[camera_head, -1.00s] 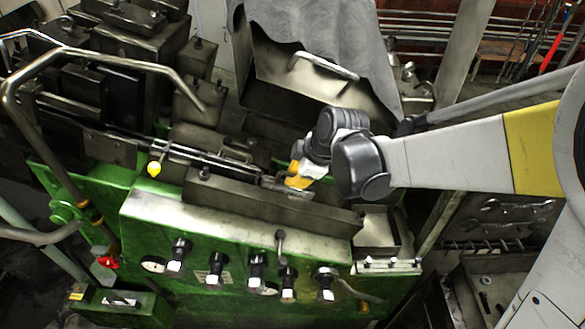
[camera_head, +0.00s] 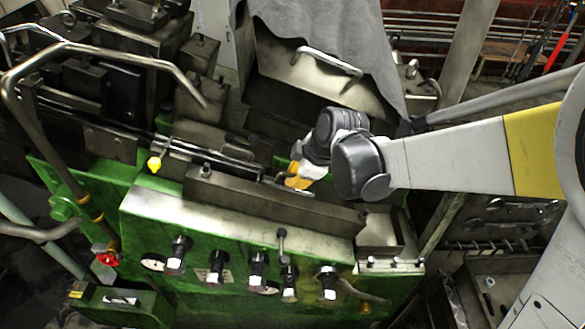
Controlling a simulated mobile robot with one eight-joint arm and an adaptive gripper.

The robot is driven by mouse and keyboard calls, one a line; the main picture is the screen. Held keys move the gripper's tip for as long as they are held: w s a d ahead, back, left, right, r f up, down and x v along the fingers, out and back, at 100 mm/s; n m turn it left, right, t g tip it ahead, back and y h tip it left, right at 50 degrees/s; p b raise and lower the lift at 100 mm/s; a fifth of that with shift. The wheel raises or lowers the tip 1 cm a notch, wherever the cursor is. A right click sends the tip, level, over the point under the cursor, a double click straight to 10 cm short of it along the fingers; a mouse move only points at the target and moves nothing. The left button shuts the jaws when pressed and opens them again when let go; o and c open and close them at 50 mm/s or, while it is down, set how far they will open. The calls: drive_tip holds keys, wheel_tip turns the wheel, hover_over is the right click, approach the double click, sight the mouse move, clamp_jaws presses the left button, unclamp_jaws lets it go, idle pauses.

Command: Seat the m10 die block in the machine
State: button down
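The machine (camera_head: 240,225) is a green bolt former with dark steel blocks and rails on top. My gripper (camera_head: 280,186) is at the end of the white arm, low over the machine's bed, just behind the long steel bar (camera_head: 270,208). Its orange and white part shows, but its fingertips are small and partly hidden behind the bar. A thin metal piece shows at the fingertips; I cannot tell whether it is part of the gripper or the die block. I cannot make out the m10 die block for certain.
Knobs and gauges line the green front panel. A bent pipe rail (camera_head: 110,60) crosses the upper left. A grey cloth (camera_head: 325,45) drapes over a steel cover (camera_head: 310,75) behind my gripper. An open steel tray (camera_head: 378,232) stands at the machine's right end.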

drive_tip(key=shift+a+f+b, duration=0.1)
drive_tip(key=shift+f+b, duration=0.2)
drive_tip(key=shift+b, duration=0.2)
drive_tip(key=c, duration=0.9)
unclamp_jaws()
drive_tip(key=shift+f, duration=0.1)
drive_tip(key=shift+c, duration=0.2)
drive_tip(key=shift+s+d+r+p, duration=0.1)
drive_tip(key=shift+d+r+p, duration=0.1)
drive_tip(key=shift+r+p, duration=0.3)
drive_tip(key=shift+d+r+p, duration=0.15)
drive_tip(key=shift+r+p, duration=0.15)
drive_tip(key=shift+r, duration=0.4)
drive_tip(key=shift+d+r+p, duration=0.3)
drive_tip(key=shift+r+p, duration=0.15)
drive_tip(key=shift+r, duration=0.25)
drive_tip(key=shift+d+r+p, duration=0.35)
drive_tip(key=shift+r+p, duration=0.15)
drive_tip(key=shift+r, duration=0.25)
drive_tip(key=shift+d+r+p, duration=0.3)
drive_tip(key=shift+r+p, duration=0.15)
drive_tip(key=shift+r, duration=0.25)
drive_tip(key=shift+f, duration=0.1)
